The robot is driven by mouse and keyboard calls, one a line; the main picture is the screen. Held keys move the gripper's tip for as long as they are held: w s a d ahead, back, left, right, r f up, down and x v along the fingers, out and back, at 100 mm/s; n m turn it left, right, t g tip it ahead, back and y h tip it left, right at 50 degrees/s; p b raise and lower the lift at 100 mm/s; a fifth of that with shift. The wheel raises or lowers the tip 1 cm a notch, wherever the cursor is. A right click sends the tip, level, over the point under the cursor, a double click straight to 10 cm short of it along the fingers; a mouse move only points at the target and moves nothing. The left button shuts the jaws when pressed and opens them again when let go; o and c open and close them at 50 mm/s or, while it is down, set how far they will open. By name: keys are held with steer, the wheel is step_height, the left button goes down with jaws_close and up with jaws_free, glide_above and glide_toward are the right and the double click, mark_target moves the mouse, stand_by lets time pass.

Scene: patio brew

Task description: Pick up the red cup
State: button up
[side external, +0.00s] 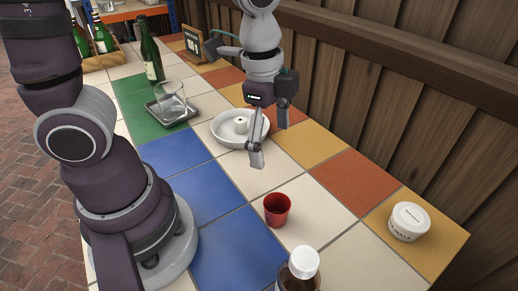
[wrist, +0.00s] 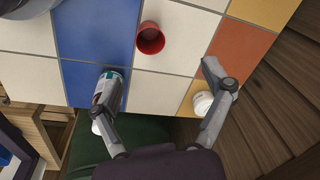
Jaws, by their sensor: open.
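A red cup (side external: 277,209) stands upright on a cream tile of the table in the side external view. It also shows in the wrist view (wrist: 150,40), at the top middle, with its open mouth visible. My gripper (side external: 270,145) is open and empty in the side external view. It hangs above the table, behind the cup and apart from it. In the wrist view my gripper (wrist: 168,103) has its fingers spread wide, with the cup beyond the space between them.
A white lidded tub (side external: 408,222) stands to the cup's right. A jar with a white lid (side external: 300,272) stands in front of it. A white bowl (side external: 228,137) is behind, with a glass (side external: 171,100) and green bottle (side external: 151,58) farther left. A wooden wall (side external: 400,100) borders the table.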

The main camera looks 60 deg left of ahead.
mark_target(277, 205)
steer(key=f+m, duration=0.1)
steer(key=f, duration=0.3)
steer(key=d+f+m+g, duration=0.1)
steer(key=f, duration=0.4)
steer(key=d+f+m, duration=0.1)
steer(key=f, duration=0.3)
steer(key=shift+w+f+m, duration=0.15)
steer(key=shift+f+m, duration=0.1)
steer(key=shift+m, duration=0.05)
steer(key=c, duration=0.9)
